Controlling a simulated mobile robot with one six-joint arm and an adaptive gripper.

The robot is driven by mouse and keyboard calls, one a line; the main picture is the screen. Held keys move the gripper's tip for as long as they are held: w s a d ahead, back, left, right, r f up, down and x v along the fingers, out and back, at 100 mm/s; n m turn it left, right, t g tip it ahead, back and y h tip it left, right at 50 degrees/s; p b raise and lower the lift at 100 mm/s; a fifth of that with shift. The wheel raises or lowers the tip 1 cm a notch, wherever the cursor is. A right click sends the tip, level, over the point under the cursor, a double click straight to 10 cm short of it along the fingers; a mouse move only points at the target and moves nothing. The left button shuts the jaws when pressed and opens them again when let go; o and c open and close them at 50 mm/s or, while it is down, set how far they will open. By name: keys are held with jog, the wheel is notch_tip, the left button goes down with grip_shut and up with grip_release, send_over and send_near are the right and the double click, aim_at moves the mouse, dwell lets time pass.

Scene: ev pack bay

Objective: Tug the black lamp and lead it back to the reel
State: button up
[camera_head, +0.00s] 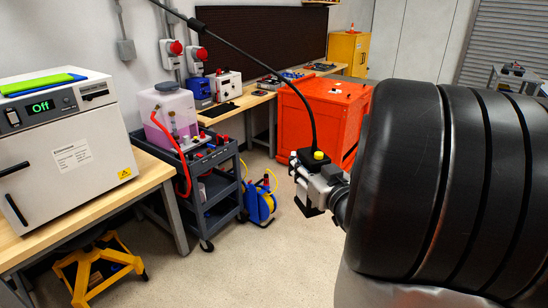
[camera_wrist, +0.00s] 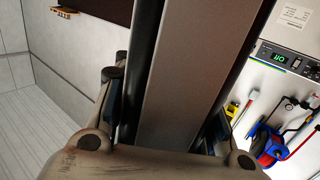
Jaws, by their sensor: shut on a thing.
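The black lamp (camera_head: 308,208) is upright in my gripper (camera_head: 313,184), above the floor in the head view. In the wrist view the lamp's long body (camera_wrist: 200,70), brownish-grey with dark sides, passes between the fingers of my gripper (camera_wrist: 168,115). The fingers are shut on it and hide part of it. The cord's upper end and whatever it hangs from are out of view.
An orange cabinet (camera_head: 310,115) stands behind the lamp. A blue reel with yellow hose (camera_head: 260,202) is on the floor beside a dark cart (camera_head: 218,195). A white oven (camera_head: 62,150) is on the left bench. The floor (camera_head: 270,265) in front is clear.

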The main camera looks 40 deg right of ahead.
jog(key=shift+s+d, duration=0.3)
jog(key=shift+s, duration=0.4)
jog(key=w+a+r, duration=0.3)
jog(key=w, duration=0.6)
jog(key=w+a+r+b, duration=0.1)
jog(key=w+a+r, duration=0.2)
jog(key=w, duration=0.5)
jog(key=w+a+r, duration=0.4)
jog(key=w, duration=0.5)
jog(key=shift+w+b, duration=0.35)
jog(key=shift+r, duration=0.1)
jog(key=w+a+r+p, duration=0.3)
jog(key=w+p, duration=0.5)
jog(key=p, duration=0.2)
jog(key=w+a+r+p, duration=0.3)
jog(key=w+p, duration=0.6)
jog(key=p, duration=0.1)
jog(key=w+a+r+p, duration=0.4)
jog(key=w+p, duration=0.5)
jog(key=p, duration=0.1)
jog(key=shift+w+p, duration=0.25)
jog(key=shift+p, duration=0.15)
jog(key=shift+d, duration=0.1)
